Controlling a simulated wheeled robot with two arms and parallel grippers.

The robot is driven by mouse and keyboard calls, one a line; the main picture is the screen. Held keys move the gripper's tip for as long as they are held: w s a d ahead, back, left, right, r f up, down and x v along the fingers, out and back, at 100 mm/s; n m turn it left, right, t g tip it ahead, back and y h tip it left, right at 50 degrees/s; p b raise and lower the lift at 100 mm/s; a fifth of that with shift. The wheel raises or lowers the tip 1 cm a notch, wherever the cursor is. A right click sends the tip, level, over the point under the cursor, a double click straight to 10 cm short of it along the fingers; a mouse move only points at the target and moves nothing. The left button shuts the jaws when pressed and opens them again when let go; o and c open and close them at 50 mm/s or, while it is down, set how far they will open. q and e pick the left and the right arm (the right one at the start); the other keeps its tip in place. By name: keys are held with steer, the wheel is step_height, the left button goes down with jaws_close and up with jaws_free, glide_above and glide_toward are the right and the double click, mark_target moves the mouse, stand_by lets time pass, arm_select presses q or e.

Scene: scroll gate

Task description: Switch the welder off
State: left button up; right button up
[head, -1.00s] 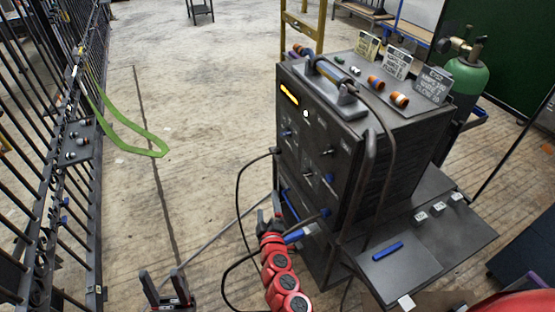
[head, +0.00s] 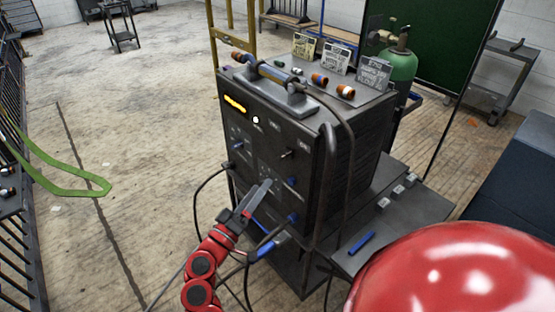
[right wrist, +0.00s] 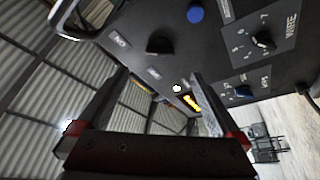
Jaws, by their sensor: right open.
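The welder (head: 308,190) is a dark grey box with knobs on its front panel. An orange display (head: 235,104) and a white round lamp (head: 256,119) are lit. A black knob (head: 288,154) sits right of centre on the panel; in the right wrist view a black knob (right wrist: 160,45) stands beyond the fingertips. My right gripper (head: 258,197) is in front of the lower panel. In the right wrist view its fingers (right wrist: 158,77) are apart with nothing between them. I cannot tell whether a fingertip touches the panel. My left gripper is not in view.
Dark cables hang in front of the welder. A side shelf (head: 425,212) holds a blue rod (head: 361,243). Orange-tipped parts and small signs (head: 374,73) stand on top. A green gas cylinder (head: 402,68) is behind.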

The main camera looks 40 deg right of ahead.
mark_target(281, 158)
steer(key=x, duration=1.1)
steer(key=shift+p, duration=0.4)
steer(key=shift+c, duration=0.2)
